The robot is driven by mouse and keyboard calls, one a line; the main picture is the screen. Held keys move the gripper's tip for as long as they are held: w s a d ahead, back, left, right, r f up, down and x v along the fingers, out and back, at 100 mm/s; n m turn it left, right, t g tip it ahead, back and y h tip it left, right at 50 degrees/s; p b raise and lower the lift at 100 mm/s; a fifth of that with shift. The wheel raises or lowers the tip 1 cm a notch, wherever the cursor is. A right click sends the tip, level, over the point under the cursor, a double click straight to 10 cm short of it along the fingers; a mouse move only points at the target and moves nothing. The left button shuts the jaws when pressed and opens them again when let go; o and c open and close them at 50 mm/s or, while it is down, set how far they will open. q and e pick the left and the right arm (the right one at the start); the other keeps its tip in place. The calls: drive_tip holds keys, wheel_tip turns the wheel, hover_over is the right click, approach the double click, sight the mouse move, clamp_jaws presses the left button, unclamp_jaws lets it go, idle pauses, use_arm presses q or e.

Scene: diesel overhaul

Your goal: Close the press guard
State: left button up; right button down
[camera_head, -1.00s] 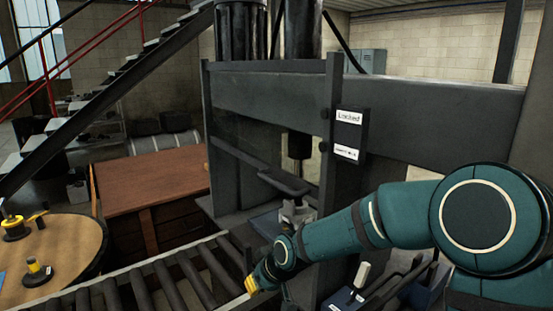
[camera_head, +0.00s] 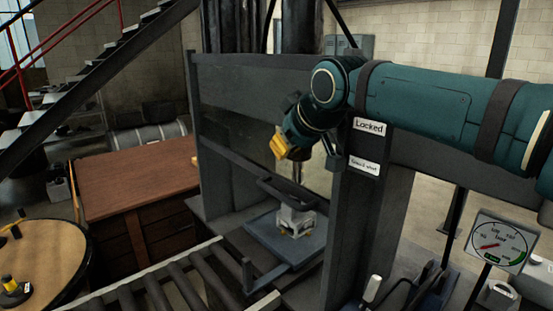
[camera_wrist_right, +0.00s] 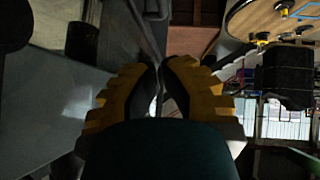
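The press (camera_head: 352,235) has a dark frame. What looks like its guard is a dark panel (camera_head: 240,135) across the upper front opening, with a lower bar and a handle (camera_head: 295,192). Below the bar the opening shows a light metal part (camera_head: 295,221) on a blue-grey plate. A sign (camera_head: 368,127) on the right post reads "Locked"; a smaller one (camera_head: 364,165) below seems to read "Guard shut". My right gripper (camera_head: 278,147) is in front of the panel, above the handle. In the right wrist view its yellow fingers (camera_wrist_right: 160,75) are nearly together, holding nothing. My left gripper is out of view.
A roller conveyor (camera_head: 170,290) runs up to the press from the lower left. A brown bench (camera_head: 140,180) and a round table (camera_head: 45,250) stand left. A gauge (camera_head: 500,240) and levers (camera_head: 400,290) are at the lower right.

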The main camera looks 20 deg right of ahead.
drive_tip(key=b+x, duration=0.1)
drive_tip(key=x, duration=0.8)
drive_tip(key=shift+f, duration=0.35)
drive_tip(key=shift+d+f+b, duration=0.25)
drive_tip(key=shift+f+b, duration=0.2)
drive_tip(key=shift+f, duration=0.6)
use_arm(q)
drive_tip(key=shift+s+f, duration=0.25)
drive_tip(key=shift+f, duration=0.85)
use_arm(e)
drive_tip(key=shift+d+f, duration=0.1)
drive_tip(key=shift+f, duration=0.45)
